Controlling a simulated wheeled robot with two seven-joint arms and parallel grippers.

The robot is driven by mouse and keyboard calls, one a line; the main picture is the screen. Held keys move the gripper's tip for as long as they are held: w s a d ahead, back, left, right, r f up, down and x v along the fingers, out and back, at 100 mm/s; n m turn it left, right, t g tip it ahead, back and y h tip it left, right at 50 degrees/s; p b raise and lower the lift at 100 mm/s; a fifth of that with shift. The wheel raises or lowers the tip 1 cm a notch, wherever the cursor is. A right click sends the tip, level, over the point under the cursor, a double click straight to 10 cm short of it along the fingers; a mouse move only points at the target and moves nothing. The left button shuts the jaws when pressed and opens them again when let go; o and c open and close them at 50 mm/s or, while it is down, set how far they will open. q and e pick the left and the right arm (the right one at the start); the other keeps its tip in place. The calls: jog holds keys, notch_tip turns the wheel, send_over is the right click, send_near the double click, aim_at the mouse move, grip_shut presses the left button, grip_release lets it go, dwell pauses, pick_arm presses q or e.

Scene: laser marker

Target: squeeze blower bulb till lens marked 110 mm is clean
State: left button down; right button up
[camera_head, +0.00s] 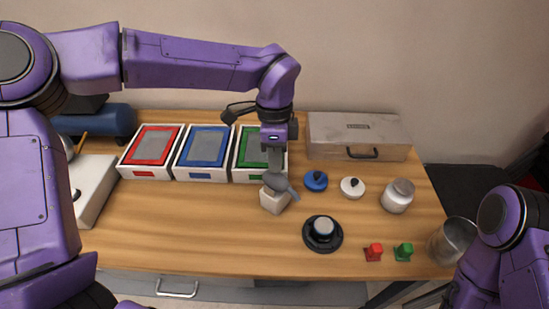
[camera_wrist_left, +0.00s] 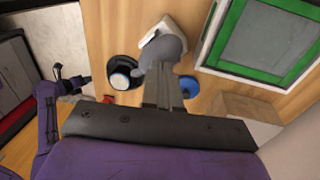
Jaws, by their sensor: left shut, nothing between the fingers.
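The grey blower bulb (camera_head: 276,182) rests tilted on a small white block-like holder (camera_head: 273,201) in the middle of the table. My left gripper (camera_head: 275,165) points down right above the bulb, its fingers shut and empty. In the left wrist view the fingertips (camera_wrist_left: 163,70) overlap the grey bulb (camera_wrist_left: 165,46); I cannot tell whether they touch it. A round black piece with a pale top (camera_head: 323,228), possibly a lens on a mount, stands to the right and nearer me. No 110 mm marking is readable. A dark part beside my purple right arm shows in the left wrist view, too unclear to read.
Red (camera_head: 152,147), blue (camera_head: 204,149) and green (camera_head: 250,147) framed trays stand behind, beside a grey metal case (camera_head: 357,136). Blue (camera_head: 316,181) and white (camera_head: 352,187) knobbed lids, a jar (camera_head: 398,196), and red (camera_head: 373,252) and green (camera_head: 403,252) small pieces are right.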

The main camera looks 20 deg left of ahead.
pick_arm(q)
jog(key=shift+s+f, duration=0.15)
jog(key=shift+f, duration=0.35)
notch_tip(320, 180, down, 2)
jog(key=shift+f+b, duration=0.1)
jog(key=shift+b, duration=1.15)
jog(key=shift+r+p, duration=0.3)
jog(key=shift+r, duration=0.05)
jog(key=r+p, duration=0.2)
jog(key=r, duration=0.2)
jog(key=shift+w+r+p, duration=0.4)
notch_tip(320, 180, up, 9)
jog(key=w+b, duration=0.1)
jog(key=b, duration=0.1)
jog(key=shift+a, duration=0.4)
